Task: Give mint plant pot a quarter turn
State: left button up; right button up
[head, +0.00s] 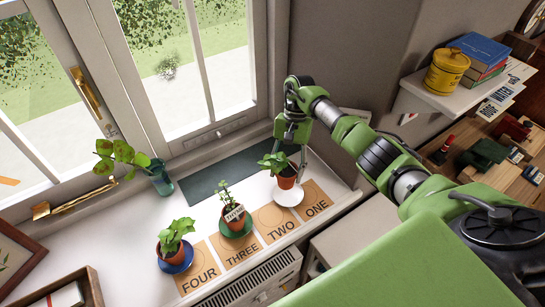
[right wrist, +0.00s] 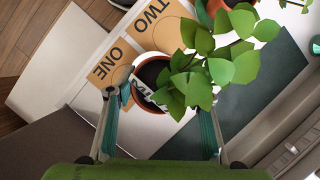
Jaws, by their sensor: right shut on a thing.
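The mint plant pot (head: 287,178) is a terracotta pot with a leafy green plant, upright over a white saucer (head: 289,196) at the right end of the sill. In the right wrist view, the pot (right wrist: 146,80) has a white label (right wrist: 143,98) with the letters "MI" partly hidden by leaves. My right gripper (head: 290,160) comes down from above and is shut on this pot, one finger on each side. The gripper also shows in the wrist view (right wrist: 160,98). Whether the pot touches the saucer is hard to tell. My left gripper is out of view.
A labelled plant on a green saucer (head: 236,232) and another on a blue saucer (head: 176,267) stand to the left. Cards numbered ONE (head: 317,207) to FOUR lie along the front. A dark mat (head: 225,174) lies behind. A teal vase (head: 161,182) stands by the window.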

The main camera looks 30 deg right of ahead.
jog(key=shift+s+d+f, duration=0.25)
jog(key=shift+d+f, duration=0.05)
jog(key=shift+f, duration=0.05)
jog(key=shift+s+d+f, duration=0.1)
jog(key=shift+f, duration=0.4)
jog(key=shift+f+b, duration=0.6)
jog(key=shift+f, duration=0.35)
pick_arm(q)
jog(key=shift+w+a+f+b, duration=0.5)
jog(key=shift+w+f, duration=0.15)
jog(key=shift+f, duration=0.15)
pick_arm(e)
jog(key=shift+f, duration=0.9)
jog(key=o, duration=1.4)
